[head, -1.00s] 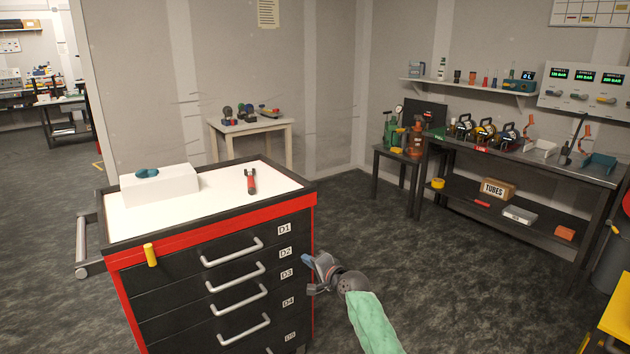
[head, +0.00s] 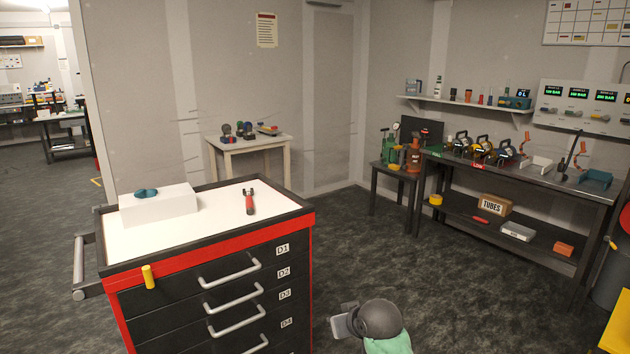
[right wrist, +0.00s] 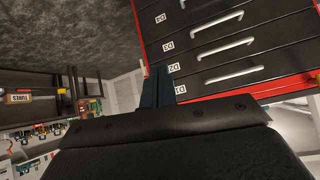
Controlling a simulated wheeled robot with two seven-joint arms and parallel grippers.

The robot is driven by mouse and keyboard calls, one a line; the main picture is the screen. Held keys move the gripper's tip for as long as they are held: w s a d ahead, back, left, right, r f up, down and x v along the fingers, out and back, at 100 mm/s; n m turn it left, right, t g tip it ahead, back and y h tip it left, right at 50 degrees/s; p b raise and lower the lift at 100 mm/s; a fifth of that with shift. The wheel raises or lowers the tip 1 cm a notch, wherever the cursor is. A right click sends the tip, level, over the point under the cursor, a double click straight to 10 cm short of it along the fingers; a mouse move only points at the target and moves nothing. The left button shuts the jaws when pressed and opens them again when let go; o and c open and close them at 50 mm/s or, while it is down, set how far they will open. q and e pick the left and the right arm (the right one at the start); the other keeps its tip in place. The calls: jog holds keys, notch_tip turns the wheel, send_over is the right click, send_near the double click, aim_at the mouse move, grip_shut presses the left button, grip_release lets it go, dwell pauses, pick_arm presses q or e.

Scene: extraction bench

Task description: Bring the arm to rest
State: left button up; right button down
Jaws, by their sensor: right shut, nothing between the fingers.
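My right arm, with its green sleeve (head: 388,343), shows low in the head view. Its gripper (head: 342,325) is beside the right side of the drawer cabinet (head: 205,300), low and apart from it as far as I can tell. In the right wrist view the two dark fingers (right wrist: 159,88) are together with nothing between them, in front of the cabinet's labelled drawers (right wrist: 215,45). Much of the gripper is hidden behind the wrist in the head view. My left gripper is not in view.
On the cabinet's white top lie a red-and-black tool (head: 249,203) and a white block (head: 158,205) with a teal item (head: 146,192). The drawers look closed. A long workbench (head: 520,178) stands at right and a small table (head: 250,146) behind. Floor between is clear.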

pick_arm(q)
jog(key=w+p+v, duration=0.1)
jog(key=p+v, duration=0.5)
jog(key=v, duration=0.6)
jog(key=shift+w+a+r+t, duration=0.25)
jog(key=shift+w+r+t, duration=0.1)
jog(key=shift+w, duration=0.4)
pick_arm(e)
jog(key=s+d+f+g, duration=0.2)
jog(key=s+f, duration=0.3)
jog(key=s, duration=0.8)
jog(key=s+d+f+m+g+h, duration=0.1)
jog(key=s+d+f+g, duration=0.1)
jog(key=s, duration=1.2)
jog(key=s+d+f+g+h, duration=0.1)
jog(key=s+f, duration=0.6)
jog(key=s, duration=0.7)
jog(key=d+g, duration=0.1)
jog(key=d, duration=0.1)
jog(key=shift+d+f+m, duration=0.3)
jog(key=shift+f+m, duration=0.05)
jog(key=shift+m, duration=0.05)
jog(key=shift+s, duration=0.1)
